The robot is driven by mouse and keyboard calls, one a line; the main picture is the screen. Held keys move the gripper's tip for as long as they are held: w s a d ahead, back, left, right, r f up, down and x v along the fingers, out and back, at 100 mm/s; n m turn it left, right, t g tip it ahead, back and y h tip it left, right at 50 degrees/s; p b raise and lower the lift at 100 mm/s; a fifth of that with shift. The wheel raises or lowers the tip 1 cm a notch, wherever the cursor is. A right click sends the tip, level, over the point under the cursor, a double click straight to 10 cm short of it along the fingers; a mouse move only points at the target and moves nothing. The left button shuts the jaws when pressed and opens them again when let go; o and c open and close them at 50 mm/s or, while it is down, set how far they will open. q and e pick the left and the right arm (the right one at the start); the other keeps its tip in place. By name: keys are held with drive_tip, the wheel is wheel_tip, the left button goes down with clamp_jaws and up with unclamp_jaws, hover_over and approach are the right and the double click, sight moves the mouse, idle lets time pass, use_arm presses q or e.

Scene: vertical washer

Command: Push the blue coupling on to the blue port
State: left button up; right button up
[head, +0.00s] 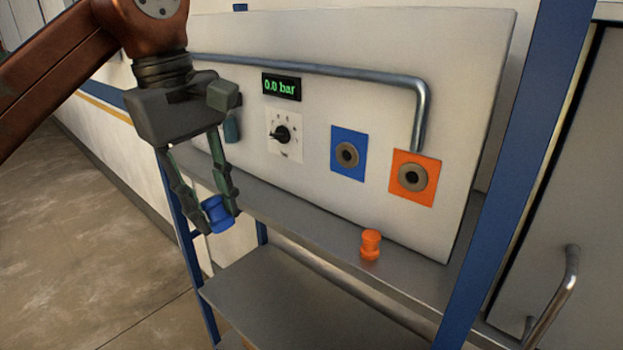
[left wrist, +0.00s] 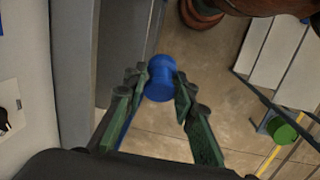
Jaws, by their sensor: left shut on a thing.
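The blue coupling (head: 216,212) is held between the fingertips of my left gripper (head: 217,214), which is shut on it. It also shows between the fingers in the left wrist view (left wrist: 159,78). My left gripper is in front of the panel's left part, pointing down, with the coupling near the shelf's left end. The blue port (head: 347,155) is a round dark ring on a blue square plate on the panel, well to the right of the coupling and higher in the picture. The coupling is apart from it. My right gripper is not in view.
An orange coupling (head: 371,244) stands on the grey shelf (head: 300,214) below the orange port (head: 413,176). A bent metal pipe (head: 421,100) crosses the panel and comes down above the orange port. A dial (head: 281,135) sits under a display (head: 281,87) reading 0.0 bar. A blue post (head: 515,160) stands right.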

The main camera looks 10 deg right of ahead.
use_arm(q)
drive_tip(key=w+d+n+t+h+b, duration=0.1)
drive_tip(key=w+d+n+t+h, duration=0.1)
drive_tip(key=d+n+t+h, duration=0.2)
drive_tip(key=w+d+n+t+h, duration=0.3)
drive_tip(key=d+n+t+h, duration=0.1)
drive_tip(key=d+n, duration=0.6)
drive_tip(key=n+t, duration=0.1)
drive_tip(key=n, duration=0.1)
drive_tip(key=shift+w+d+n+b, duration=0.3)
drive_tip(key=shift+w+n+b, duration=0.05)
drive_tip(key=shift+n, duration=0.05)
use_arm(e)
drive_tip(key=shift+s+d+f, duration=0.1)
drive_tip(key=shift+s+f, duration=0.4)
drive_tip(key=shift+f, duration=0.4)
use_arm(q)
drive_tip(key=shift+w+d, duration=0.1)
